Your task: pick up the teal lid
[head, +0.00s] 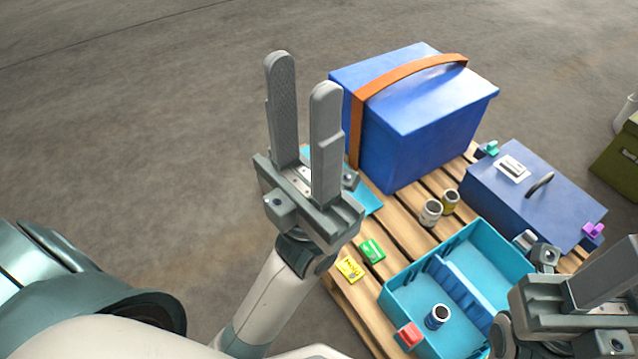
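A flat light-blue or teal panel (369,199), which looks like the teal lid, lies on the pallet beside the blue box. My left gripper covers most of it, so only an edge shows. My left gripper (303,74) is raised in front of it, fingers pointing up, open with a clear empty gap. My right gripper (605,275) is at the lower right, cut off by the picture edge, over the right end of the open teal bin (398,284). I cannot tell how far apart its fingers are.
The wooden pallet (347,303) holds a large blue box (420,120) with an orange strap, a dark blue case (530,200), two small cans (431,212), and yellow (349,269) and green (372,250) packets. A blue can (437,316) stands in the bin. Floor at left is clear.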

